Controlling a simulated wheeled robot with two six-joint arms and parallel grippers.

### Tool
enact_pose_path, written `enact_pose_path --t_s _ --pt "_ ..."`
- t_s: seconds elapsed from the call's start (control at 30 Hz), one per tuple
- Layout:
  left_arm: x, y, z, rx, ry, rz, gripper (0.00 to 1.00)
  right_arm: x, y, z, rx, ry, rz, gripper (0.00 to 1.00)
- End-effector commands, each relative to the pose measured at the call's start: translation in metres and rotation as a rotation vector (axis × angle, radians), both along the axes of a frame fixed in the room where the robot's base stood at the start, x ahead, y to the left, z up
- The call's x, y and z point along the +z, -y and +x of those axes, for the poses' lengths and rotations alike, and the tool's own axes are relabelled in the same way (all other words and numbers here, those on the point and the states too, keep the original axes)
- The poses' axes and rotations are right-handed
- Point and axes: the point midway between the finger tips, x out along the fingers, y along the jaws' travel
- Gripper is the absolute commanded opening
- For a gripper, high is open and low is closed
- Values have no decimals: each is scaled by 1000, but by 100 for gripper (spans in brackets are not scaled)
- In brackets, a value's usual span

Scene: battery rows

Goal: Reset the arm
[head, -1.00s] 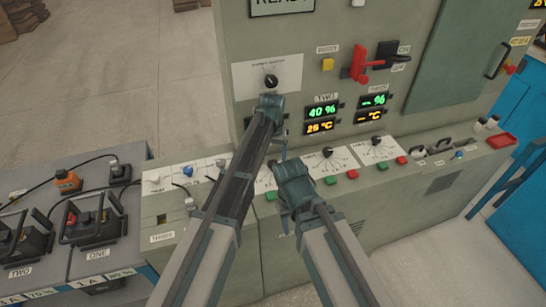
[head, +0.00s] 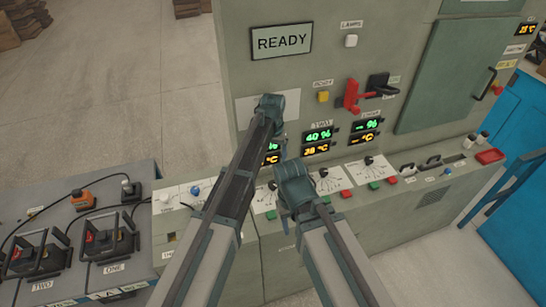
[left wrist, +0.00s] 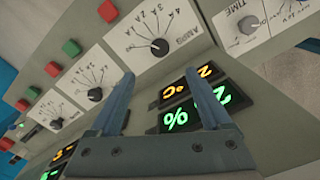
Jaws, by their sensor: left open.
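My left arm comes in from the left in the head view, and its gripper (head: 281,141) is in front of the control panel, largely hidden by its own wrist. In the left wrist view the left gripper (left wrist: 159,76) is open, with two separate fingers and nothing between them. Behind them are the panel's dials and number displays (left wrist: 182,121). My right gripper (head: 294,187) is in front of the panel's lower dials. Its fingers are hidden, so I cannot tell its jaw state.
The grey-green cabinet (head: 226,60) carries a READY screen (head: 281,42), a red lever (head: 351,96) and a black lever (head: 378,84). Batteries labelled TWO (head: 37,254) and ONE (head: 107,239) stand on the left bench. A blue cabinet (head: 512,150) is at right. Floor is open at upper left.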

Motion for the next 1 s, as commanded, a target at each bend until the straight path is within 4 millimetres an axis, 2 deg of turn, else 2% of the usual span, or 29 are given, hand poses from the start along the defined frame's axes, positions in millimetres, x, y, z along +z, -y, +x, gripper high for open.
enact_pose_path --t_s 0.17,0.27,0.37,0.6,0.7,0.83,0.9,1.0 --pt "-1 0 0 0 0 0 82 -1 0 0 0 0 0 50" --pt "-3 -1 -9 -3 -1 2 82 -3 0 0 0 0 0 50" --pt "-10 -6 -42 -14 -5 12 82 -10 0 0 1 0 1 50" --pt "-36 -34 -178 -67 -21 63 82 -36 -2 -1 7 -3 7 50" --pt "-43 -45 -222 -84 -26 82 82 -44 -2 -1 8 -4 9 50" --pt "-49 -55 -258 -101 -32 100 82 -50 -2 -1 10 -5 11 50" --pt "-48 -57 -268 -110 -32 105 82 -50 -2 -1 7 -3 8 50" --pt "-48 -58 -274 -119 -31 108 82 -50 0 0 3 -1 2 50"
